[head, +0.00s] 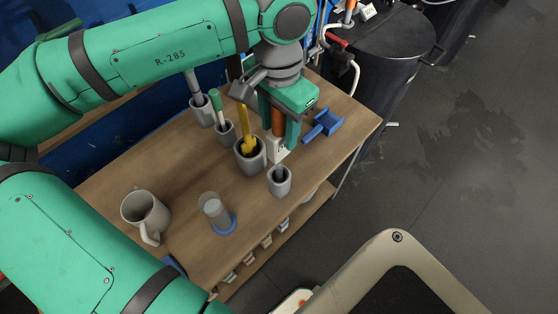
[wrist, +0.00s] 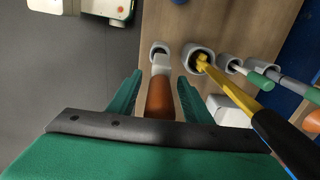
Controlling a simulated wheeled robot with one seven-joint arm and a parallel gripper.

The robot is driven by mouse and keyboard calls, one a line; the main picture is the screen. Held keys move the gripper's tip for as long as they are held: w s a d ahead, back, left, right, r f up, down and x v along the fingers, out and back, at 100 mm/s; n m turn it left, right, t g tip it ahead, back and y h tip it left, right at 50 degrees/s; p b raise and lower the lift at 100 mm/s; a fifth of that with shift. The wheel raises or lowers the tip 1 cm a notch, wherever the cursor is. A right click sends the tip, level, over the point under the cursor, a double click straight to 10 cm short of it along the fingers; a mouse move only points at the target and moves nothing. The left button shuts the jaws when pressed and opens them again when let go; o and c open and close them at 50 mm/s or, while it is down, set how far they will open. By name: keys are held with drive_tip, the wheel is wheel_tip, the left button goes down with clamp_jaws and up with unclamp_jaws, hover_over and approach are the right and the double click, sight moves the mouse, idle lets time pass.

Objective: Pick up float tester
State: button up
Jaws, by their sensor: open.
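The green fingers are open, with gaps visible on both sides of the cylinder in the wrist view. My gripper hides its upper part in the head view.
A grey cup (head: 249,162) with a yellow tool (head: 244,125) stands close left, and a small grey cup (head: 279,183) in front. A blue holder (head: 325,124) lies to the right. A mug (head: 143,212) and a clear cylinder (head: 214,208) stand farther left.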

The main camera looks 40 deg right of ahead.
drive_tip(key=shift+c, duration=0.6)
drive_tip(key=shift+w, duration=0.1)
clamp_jaws()
